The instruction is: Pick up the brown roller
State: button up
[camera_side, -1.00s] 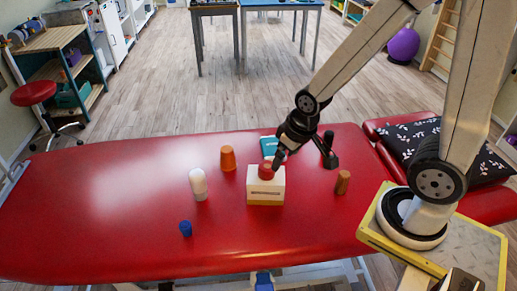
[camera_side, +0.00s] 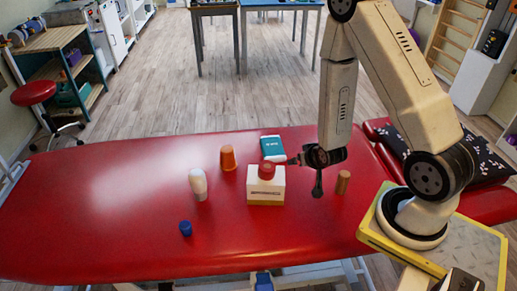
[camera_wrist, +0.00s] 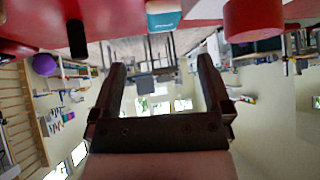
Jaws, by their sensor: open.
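The brown roller (camera_side: 343,182) is a small brown cylinder standing upright on the red treatment table, toward the right in the side view. My gripper (camera_side: 297,160) is to its left and higher, with its fingers pointing left toward the red cylinder. In the wrist view my gripper (camera_wrist: 163,75) has its two dark fingers wide apart with nothing between them. I cannot make out the brown roller in the wrist view.
A red cylinder (camera_side: 267,171) sits on a white box (camera_side: 266,190). A black upright object (camera_side: 317,188) stands under my gripper. A teal box (camera_side: 272,144), orange cup (camera_side: 228,159), white bottle (camera_side: 198,185) and blue piece (camera_side: 185,228) are on the red table (camera_side: 100,200).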

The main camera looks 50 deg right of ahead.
aim_at(345, 174)
jog(key=s+d+f+m+h, duration=0.1)
jog(key=s+d+f+h, duration=0.1)
jog(key=s, duration=0.2)
jog(key=s+d+f+m+h, duration=0.1)
jog(key=s+d+f+h, duration=0.1)
jog(key=s, duration=0.2)
jog(key=s+d+f+m+h, duration=0.1)
jog(key=s+d+f+h, duration=0.1)
jog(key=s, duration=0.2)
jog(key=shift+s+m, duration=0.3)
jog(key=shift+m, duration=0.1)
jog(key=shift+s+f+t+h, duration=0.1)
jog(key=shift+s+t+h, duration=0.2)
jog(key=shift+s, duration=0.15)
jog(key=shift+x, duration=3.95)
jog(key=shift+s+d, duration=0.1)
jog(key=shift+s, duration=0.05)
grip_shut()
jog(key=shift+r, duration=5)
